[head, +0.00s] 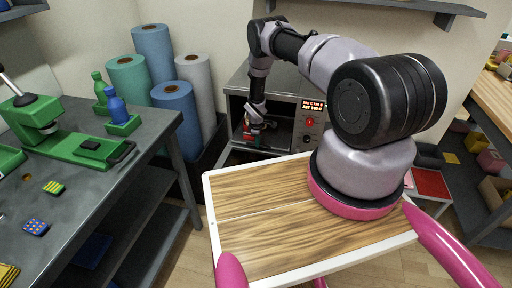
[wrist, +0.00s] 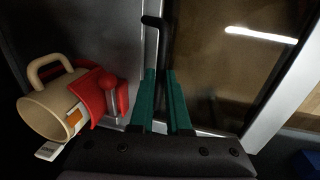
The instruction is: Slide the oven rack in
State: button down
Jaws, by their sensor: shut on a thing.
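The oven (head: 285,85) stands at the back centre of the head view, its front opening dark. My gripper (head: 258,126) is at the left part of this opening. In the wrist view its teal fingers (wrist: 163,85) are closed around a thin black handle (wrist: 153,38), apparently the oven rack's. The grey rack surface (wrist: 105,30) seems to lie left of the fingers. On it a cream mug (wrist: 45,110) lies on its side in a red press (wrist: 108,88). How far the rack is in is not clear.
A brown glass panel with a metal frame (wrist: 285,90), apparently the oven door, lies right of the fingers. A grey workbench (head: 75,200) with a green press (head: 65,140) stands at left. Rolls (head: 175,105) stand between bench and oven. A shelf (head: 385,8) hangs above.

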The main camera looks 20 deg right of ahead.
jog(key=shift+w, duration=0.15)
jog(key=c, duration=0.9)
grip_release()
jog(key=shift+r, duration=0.1)
jog(key=r, duration=0.3)
jog(key=s+r, duration=0.1)
jog(key=r, duration=0.3)
jog(key=s+a+r, duration=0.1)
jog(key=r, duration=0.2)
jog(key=shift+r, duration=0.25)
